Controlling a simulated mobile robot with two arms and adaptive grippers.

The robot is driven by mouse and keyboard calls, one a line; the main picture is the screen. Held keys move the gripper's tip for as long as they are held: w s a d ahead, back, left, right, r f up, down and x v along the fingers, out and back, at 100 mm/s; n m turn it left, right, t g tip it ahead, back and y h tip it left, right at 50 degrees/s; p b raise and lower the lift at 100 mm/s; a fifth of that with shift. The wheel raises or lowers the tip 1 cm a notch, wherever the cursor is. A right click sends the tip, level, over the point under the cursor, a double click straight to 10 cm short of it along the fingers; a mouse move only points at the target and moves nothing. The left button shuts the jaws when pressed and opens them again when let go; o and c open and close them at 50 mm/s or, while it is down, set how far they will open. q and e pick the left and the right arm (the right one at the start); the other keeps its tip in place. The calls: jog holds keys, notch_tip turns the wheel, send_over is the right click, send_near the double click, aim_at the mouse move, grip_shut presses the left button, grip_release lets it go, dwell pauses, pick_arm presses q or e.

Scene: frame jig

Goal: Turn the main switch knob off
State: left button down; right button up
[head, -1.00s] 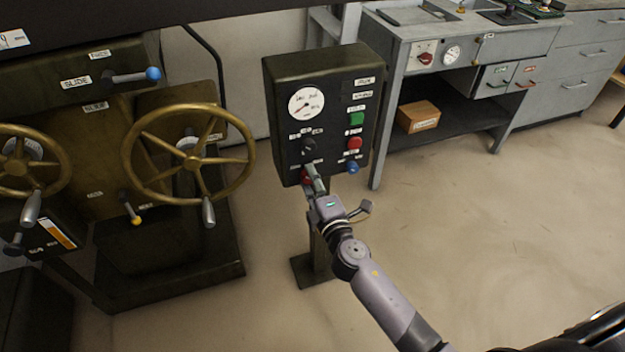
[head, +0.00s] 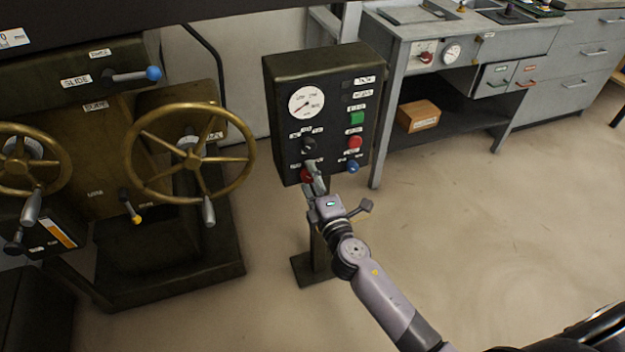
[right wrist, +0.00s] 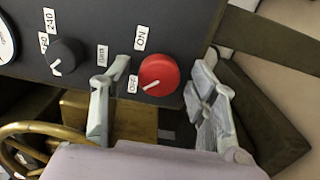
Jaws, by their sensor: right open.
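The red main switch knob (head: 306,175) is at the bottom left of the dark control box's face. In the right wrist view the knob (right wrist: 158,75) shows whole, with ON and OFF labels beside it. Its white pointer line is turned to the OFF label. My right gripper (head: 315,184) is in front of the knob, partly covering it in the head view. In the right wrist view the gripper (right wrist: 157,92) is open, one finger on each side of the knob with visible gaps. My left gripper is not in view.
The control box (head: 282,100) stands on a post and carries a dial, a black knob (head: 309,144), green and red buttons and a blue knob (head: 352,167). Brass handwheels (head: 188,155) stand to the left. A grey workbench (head: 400,60) is behind right. Floor at right is clear.

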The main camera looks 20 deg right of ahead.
jog(key=shift+s, duration=0.1)
jog(key=s, duration=1.2)
jog(key=shift+d, duration=0.2)
jog(key=shift+w, duration=0.1)
